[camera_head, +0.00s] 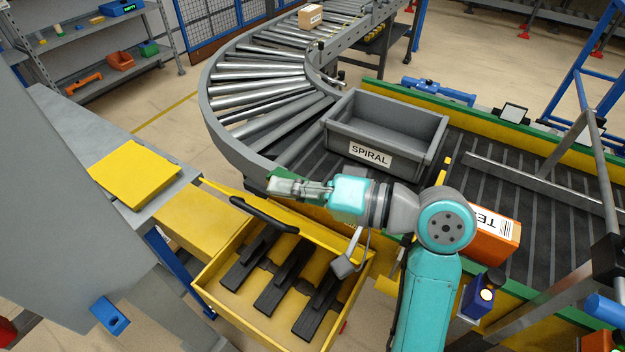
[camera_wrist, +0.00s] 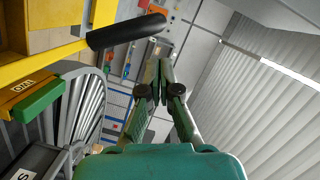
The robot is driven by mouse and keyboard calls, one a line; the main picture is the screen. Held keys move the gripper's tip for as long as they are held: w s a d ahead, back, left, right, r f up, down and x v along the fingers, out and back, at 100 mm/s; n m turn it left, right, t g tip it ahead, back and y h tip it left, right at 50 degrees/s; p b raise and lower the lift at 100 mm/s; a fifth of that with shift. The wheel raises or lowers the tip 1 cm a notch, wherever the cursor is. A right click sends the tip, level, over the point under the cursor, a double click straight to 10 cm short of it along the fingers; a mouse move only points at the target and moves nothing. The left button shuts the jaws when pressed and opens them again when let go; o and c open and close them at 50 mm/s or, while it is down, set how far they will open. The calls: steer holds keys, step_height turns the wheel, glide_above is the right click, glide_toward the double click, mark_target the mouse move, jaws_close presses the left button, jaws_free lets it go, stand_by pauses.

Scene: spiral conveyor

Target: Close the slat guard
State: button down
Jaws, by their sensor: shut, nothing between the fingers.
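The slat guard appears to be the yellow open-topped frame (camera_head: 205,285) low in front of the conveyor. Several black slat-like pieces (camera_head: 283,276) lie inside it. A black bar handle (camera_head: 264,215) sits on its far edge. In the wrist view the handle (camera_wrist: 127,31) crosses the upper left, beside a yellow edge. My gripper (camera_head: 272,186) is shut and empty, pointing left just beyond the handle. In the wrist view the closed fingertips (camera_wrist: 160,66) are apart from the handle's rounded end. My arm hides part of the frame's right side.
A grey SPIRAL tote (camera_head: 425,160) stands on the belt behind my gripper. The roller curve (camera_head: 262,85) bends away at the back left. A yellow panel (camera_head: 135,172) lies on a grey surface at left. An orange box (camera_head: 508,243) is right of my arm.

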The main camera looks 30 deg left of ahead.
steer(key=shift+s+a+f, duration=0.1)
steer(key=shift+s+f, duration=0.15)
steer(key=shift+s, duration=0.35)
steer(key=shift+s+f, duration=0.2)
steer(key=shift+s, duration=0.4)
